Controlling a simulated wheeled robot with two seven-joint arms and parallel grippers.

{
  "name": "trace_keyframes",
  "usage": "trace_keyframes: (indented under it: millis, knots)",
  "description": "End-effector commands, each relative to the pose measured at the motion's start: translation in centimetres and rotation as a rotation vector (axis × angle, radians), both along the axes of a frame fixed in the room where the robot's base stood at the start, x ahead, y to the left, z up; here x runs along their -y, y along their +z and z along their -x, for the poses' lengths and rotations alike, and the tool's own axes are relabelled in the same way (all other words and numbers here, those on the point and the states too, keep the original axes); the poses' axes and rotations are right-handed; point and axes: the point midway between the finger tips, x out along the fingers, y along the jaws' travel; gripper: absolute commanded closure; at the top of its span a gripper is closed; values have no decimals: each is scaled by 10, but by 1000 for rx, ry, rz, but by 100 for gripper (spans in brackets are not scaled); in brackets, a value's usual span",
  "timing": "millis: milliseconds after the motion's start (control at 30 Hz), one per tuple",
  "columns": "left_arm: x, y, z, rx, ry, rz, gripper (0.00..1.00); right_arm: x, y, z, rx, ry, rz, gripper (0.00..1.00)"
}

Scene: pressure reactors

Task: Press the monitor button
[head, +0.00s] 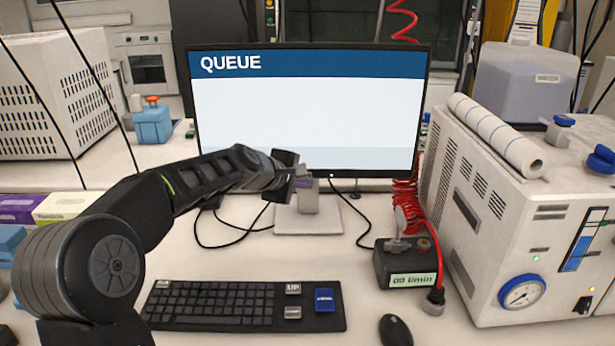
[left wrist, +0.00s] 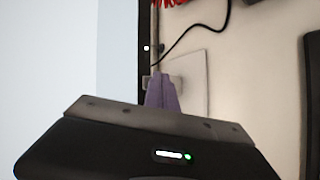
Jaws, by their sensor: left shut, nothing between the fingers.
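The monitor (head: 310,115) stands at the back middle of the bench, its screen lit with a blue "QUEUE" banner over a pale panel. My left gripper (head: 304,182) is shut and empty in front of the monitor's lower edge and stand. In the left wrist view its purple fingers (left wrist: 160,90) are pressed together beside the monitor's dark bezel (left wrist: 146,70). A small white light (left wrist: 146,47) shows on that bezel, a little beyond the fingertips. I cannot make out a separate button or tell whether the fingers touch the bezel. My right gripper is not in view.
A black keyboard (head: 235,306) and a mouse (head: 395,330) lie in front. A flow meter box (head: 406,266) with a red hose stands at right, by a large grey instrument (head: 490,230). Cables lie around the monitor stand (head: 310,217).

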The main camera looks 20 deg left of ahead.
Motion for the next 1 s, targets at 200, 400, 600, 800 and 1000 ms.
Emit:
trace_keyframes:
  millis: [200,400,600,800,1000]
  knots:
    - [-2,0,-5,0,1,1,100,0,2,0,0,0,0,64]
    - [-2,0,-4,0,0,0,100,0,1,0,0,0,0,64]
    - [-2,0,-5,0,0,0,100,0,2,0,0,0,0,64]
    - [-3,0,-7,0,1,1,100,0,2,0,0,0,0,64]
    - [-4,1,-9,1,1,1,100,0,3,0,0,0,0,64]
